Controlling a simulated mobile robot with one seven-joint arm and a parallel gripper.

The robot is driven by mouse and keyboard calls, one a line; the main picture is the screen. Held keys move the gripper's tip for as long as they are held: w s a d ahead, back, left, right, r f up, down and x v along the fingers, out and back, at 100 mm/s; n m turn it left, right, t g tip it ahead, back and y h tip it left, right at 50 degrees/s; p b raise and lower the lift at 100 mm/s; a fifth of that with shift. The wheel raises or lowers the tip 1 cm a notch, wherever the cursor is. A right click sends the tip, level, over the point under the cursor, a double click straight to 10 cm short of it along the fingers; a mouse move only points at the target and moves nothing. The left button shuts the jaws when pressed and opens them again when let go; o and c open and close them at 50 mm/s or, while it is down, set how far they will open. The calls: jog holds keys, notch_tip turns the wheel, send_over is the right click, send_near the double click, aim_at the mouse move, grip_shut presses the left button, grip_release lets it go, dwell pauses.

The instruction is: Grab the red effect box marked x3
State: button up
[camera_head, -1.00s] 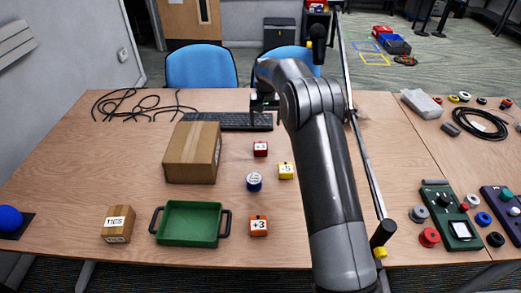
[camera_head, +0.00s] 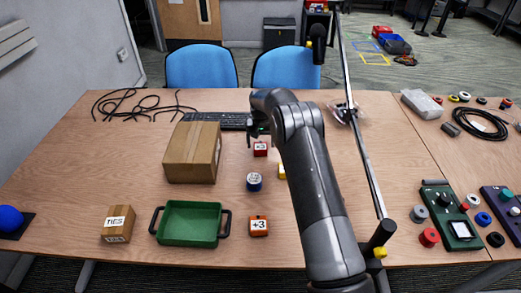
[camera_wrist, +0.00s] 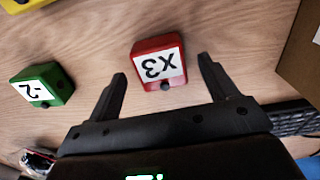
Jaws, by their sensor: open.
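The red effect box marked x3 (camera_head: 260,149) sits on the table, right of the large cardboard box. In the wrist view the red box (camera_wrist: 158,62) has its white label upside down and a dark knob at its lower edge. My gripper (camera_wrist: 162,69) is open and empty, with one finger on each side of the red box in the picture. I see no finger touching it. In the head view my gripper (camera_head: 258,131) is just behind the red box, near the keyboard, its fingers partly hidden by my arm.
The cardboard box (camera_head: 192,153) stands left of the red box. The keyboard (camera_head: 222,121) lies behind. A green box marked -2 (camera_wrist: 43,86) is nearby in the wrist view.

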aim_at(261, 146)
notch_tip(261, 146, down, 3)
jog(key=c, duration=1.1)
jog(key=shift+c, duration=0.2)
jog(key=shift+r, duration=0.2)
